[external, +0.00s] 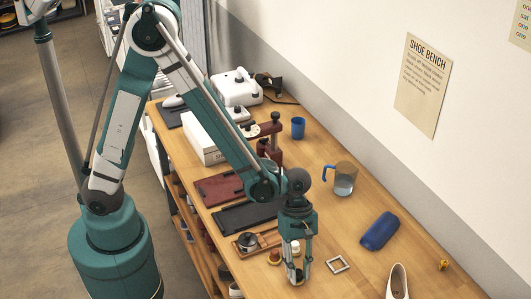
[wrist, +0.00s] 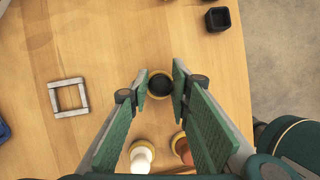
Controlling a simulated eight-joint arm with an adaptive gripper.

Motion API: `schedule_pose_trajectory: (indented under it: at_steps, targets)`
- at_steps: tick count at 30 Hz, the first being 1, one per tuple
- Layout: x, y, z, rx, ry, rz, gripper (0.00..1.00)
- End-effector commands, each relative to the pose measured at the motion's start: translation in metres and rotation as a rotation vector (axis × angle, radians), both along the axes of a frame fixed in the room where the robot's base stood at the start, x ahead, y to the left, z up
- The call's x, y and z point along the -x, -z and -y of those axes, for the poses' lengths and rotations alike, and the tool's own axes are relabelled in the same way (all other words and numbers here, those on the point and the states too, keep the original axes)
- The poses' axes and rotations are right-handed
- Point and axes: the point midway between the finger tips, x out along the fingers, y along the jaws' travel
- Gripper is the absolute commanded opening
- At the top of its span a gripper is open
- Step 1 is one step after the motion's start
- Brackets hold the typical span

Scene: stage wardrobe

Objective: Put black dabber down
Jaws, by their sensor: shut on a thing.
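My gripper (external: 297,274) points down over the near part of the wooden bench. In the wrist view its green-padded fingers (wrist: 159,80) are shut on the black dabber (wrist: 160,85), a round black top with a tan rim between the fingertips. In the external view the fingers mostly cover the dabber. I cannot tell whether it touches the bench. A white-topped dabber (wrist: 142,153) and a brown-topped dabber (wrist: 182,149) stand close by, at the bottom of the wrist view.
A square, pale frame (external: 338,264) lies right of my gripper, also in the wrist view (wrist: 68,97). A blue case (external: 379,231), a white shoe (external: 397,284) and a glass mug (external: 343,181) stand farther right. A small black square cup (wrist: 217,18) is near the bench edge. Bare wood surrounds the frame.

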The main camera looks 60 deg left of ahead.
Motion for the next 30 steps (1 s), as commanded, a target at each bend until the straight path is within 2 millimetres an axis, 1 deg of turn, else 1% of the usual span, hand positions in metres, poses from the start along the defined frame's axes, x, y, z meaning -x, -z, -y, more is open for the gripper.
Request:
schedule_pose_trajectory:
  at_steps: [15,16,18,19,30]
  targets:
    - [-0.0001,0.0057,0.0000,0.000,0.000,0.000,0.07]
    - [-0.0001,0.0053,0.0001,0.000,0.000,0.000,0.23]
    - [0.0000,0.0047,0.0001,0.000,0.000,0.000,0.33]
    - [-0.0001,0.0046,0.0001,0.000,0.000,0.000,0.36]
    - [-0.0001,0.0038,0.0001,0.000,0.000,0.000,0.36]
